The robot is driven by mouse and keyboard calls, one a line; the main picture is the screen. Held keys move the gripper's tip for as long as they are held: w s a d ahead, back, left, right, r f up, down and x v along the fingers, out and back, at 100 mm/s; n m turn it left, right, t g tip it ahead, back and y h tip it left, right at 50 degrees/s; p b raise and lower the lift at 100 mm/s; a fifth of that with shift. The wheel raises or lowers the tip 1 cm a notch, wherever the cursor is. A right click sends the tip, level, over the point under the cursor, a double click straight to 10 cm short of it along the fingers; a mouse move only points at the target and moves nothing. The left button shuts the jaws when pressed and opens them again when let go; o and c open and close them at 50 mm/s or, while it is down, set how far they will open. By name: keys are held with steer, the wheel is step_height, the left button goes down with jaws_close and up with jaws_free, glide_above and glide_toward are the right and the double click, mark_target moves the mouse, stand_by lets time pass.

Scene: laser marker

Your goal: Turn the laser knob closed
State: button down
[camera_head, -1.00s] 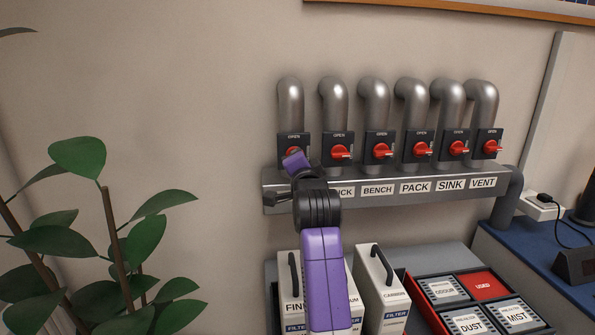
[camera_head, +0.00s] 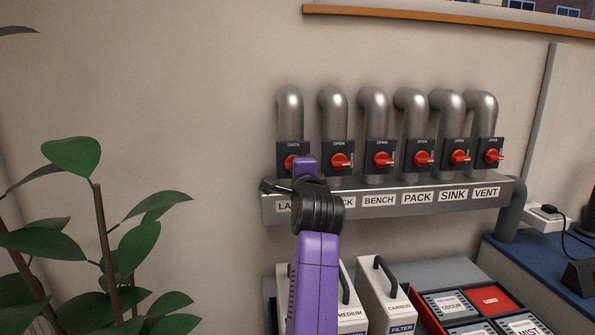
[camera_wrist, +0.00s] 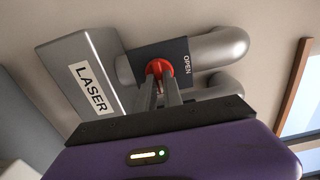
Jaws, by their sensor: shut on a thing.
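The laser knob is the red knob on a dark plate marked OPEN, at the far left of the row in the head view (camera_head: 290,162). In the wrist view the red laser knob (camera_wrist: 157,68) shows beside the LASER label (camera_wrist: 91,89). My gripper (camera_wrist: 160,86) has its two fingers close together on the knob's red handle, which they partly hide. In the head view my gripper (camera_head: 304,168) is in front of the laser valve, and its fingertips are hidden. The handle's exact angle is hard to tell.
Several other red knobs, such as the bench knob (camera_head: 381,160), stand in a row to the right above a labelled grey manifold (camera_head: 400,210). Filter boxes (camera_head: 386,300) stand below. A plant (camera_head: 110,250) is at left, with bare wall between.

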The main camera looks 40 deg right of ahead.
steer(key=shift+f, duration=0.1)
steer(key=c, duration=1.5)
jaws_free()
steer(key=v, duration=0.7)
steer(key=shift+s+a+b, duration=0.2)
steer(key=shift+s+b, duration=0.15)
